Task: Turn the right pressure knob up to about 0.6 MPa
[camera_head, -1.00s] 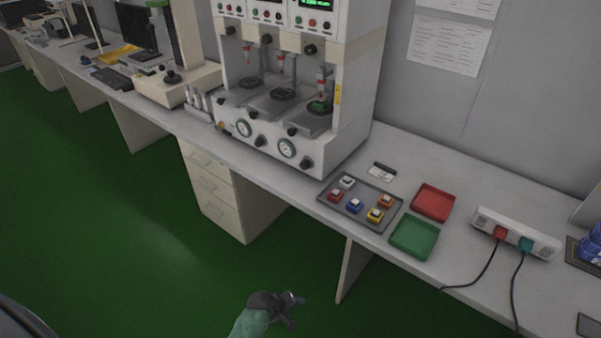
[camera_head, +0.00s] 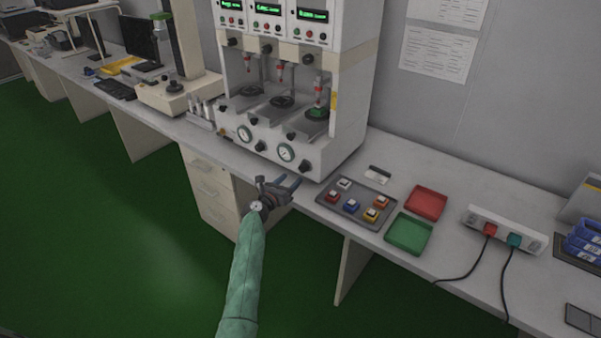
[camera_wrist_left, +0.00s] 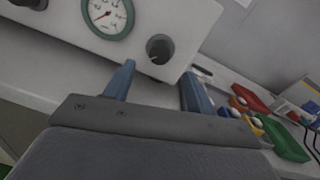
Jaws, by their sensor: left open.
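The white test machine (camera_head: 300,110) stands on the bench with two round gauges on its lower front. The right gauge (camera_head: 286,152) has a dark knob (camera_head: 305,168) to its right. In the left wrist view the knob (camera_wrist_left: 160,48) is ahead, beyond and between my fingertips, with the green-rimmed gauge (camera_wrist_left: 107,15) to its upper left. The needle reading is too small to tell. My left gripper (camera_head: 290,185) is open and empty, in front of the bench edge just below the knob, apart from it; its blue fingers also show in the wrist view (camera_wrist_left: 158,75). My right gripper is out of view.
A grey tray (camera_head: 325,197) with several small colored blocks lies right of the machine. Red (camera_head: 427,202) and green (camera_head: 408,233) trays and a power strip (camera_head: 505,228) are further right. The bench edge is close under my gripper.

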